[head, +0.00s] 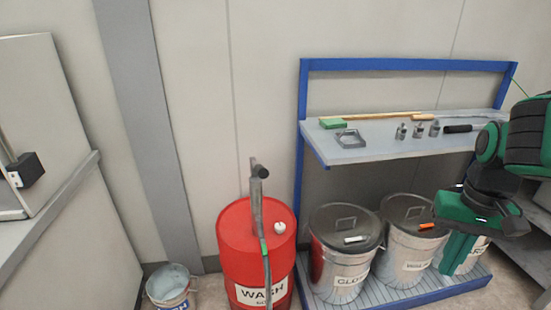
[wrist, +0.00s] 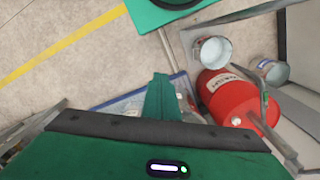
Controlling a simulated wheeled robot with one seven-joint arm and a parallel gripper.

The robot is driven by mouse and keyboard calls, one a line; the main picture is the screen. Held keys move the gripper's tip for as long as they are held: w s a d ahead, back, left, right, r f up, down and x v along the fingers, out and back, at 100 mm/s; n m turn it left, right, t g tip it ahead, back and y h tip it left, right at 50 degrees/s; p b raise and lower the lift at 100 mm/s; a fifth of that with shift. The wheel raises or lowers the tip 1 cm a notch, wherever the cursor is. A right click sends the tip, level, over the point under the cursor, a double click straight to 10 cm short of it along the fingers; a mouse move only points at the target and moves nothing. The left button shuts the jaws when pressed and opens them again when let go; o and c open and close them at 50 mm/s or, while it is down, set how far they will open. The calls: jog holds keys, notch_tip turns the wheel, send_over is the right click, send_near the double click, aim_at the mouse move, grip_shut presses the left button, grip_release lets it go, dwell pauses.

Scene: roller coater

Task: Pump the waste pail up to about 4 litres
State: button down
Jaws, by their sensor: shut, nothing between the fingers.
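The red drum (head: 232,240) labelled WASH stands upright on the floor; a grey pump (head: 257,200) with a dark top rises from its lid. A long grey bar or hose with a green band hangs down its front. A labelled pail (head: 168,289) stands left of the drum; its label is cut off. In the wrist view the drum (wrist: 232,105) has one pail (wrist: 212,52) and a second, blue-labelled pail (wrist: 273,72) near it. I cannot tell which is the waste pail, nor any liquid level. My gripper (head: 458,258) is shut and empty, pointing down in front of the bins, well right of the drum; its fingers (wrist: 160,98) show in the wrist view.
Several lidded metal bins (head: 340,262) stand on a blue-framed base (head: 425,296) right of the drum. Above them a shelf (head: 375,145) holds a brush and small tools. A grey bench (head: 40,225) is at the left. Open floor (wrist: 60,95) shows in the wrist view.

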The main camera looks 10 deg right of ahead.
jog(key=shift+w+d, duration=0.1)
jog(key=shift+w, duration=0.3)
jog(key=w+a+r+n, duration=0.1)
jog(key=w+a+r, duration=0.1)
jog(key=w+r, duration=0.35)
jog(key=w+a+r+h, duration=0.1)
jog(key=w+a+r, duration=0.1)
jog(key=w, duration=0.6)
jog(key=w+a+r+n, duration=0.1)
jog(key=w+a+r, duration=0.2)
jog(key=w, duration=0.3)
jog(key=w+a+r+n, duration=0.1)
jog(key=w+a, duration=0.3)
jog(key=a, duration=0.4)
jog(key=w+a+r+n, duration=0.1)
jog(key=w+a+r, duration=0.1)
jog(key=w+a, duration=0.3)
jog(key=w+a+r+g+y, duration=0.1)
jog(key=w+a, duration=0.4)
jog(key=a, duration=0.7)
jog(key=shift+a+r+n, duration=0.3)
jog(key=shift+n, duration=0.1)
jog(key=shift+f, duration=0.15)
